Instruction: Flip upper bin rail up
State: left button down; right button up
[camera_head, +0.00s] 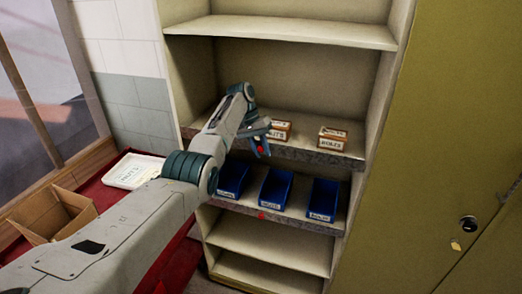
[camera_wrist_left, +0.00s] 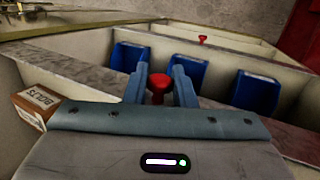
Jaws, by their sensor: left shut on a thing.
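The upper bin rail (camera_head: 312,155) is a speckled grey strip along the front edge of the shelf with the small boxes. Its red knob (camera_head: 261,150) shows at my left gripper (camera_head: 257,141), which reaches in from the left. In the left wrist view the two blue-grey fingers (camera_wrist_left: 160,86) stand either side of the red knob (camera_wrist_left: 158,80) and are shut on it. The rail (camera_wrist_left: 85,78) runs across behind the fingers there. My right gripper is in neither view.
Small labelled boxes (camera_head: 332,139) sit on the upper shelf. Blue bins (camera_head: 275,188) stand on the shelf below, whose front rail (camera_head: 290,218) has another red knob (camera_head: 262,215). An open cardboard box (camera_head: 50,216) and a white tray (camera_head: 134,171) lie at left.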

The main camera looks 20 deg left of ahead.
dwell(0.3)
pick_arm(q)
jog(key=c, duration=1.3)
grip_release()
jog(key=shift+o, duration=0.2)
jog(key=v, duration=1)
jog(key=shift+a+r, duration=0.2)
jog(key=shift+r, duration=0.15)
jog(key=shift+w+f, duration=0.1)
jog(key=shift+w, duration=0.05)
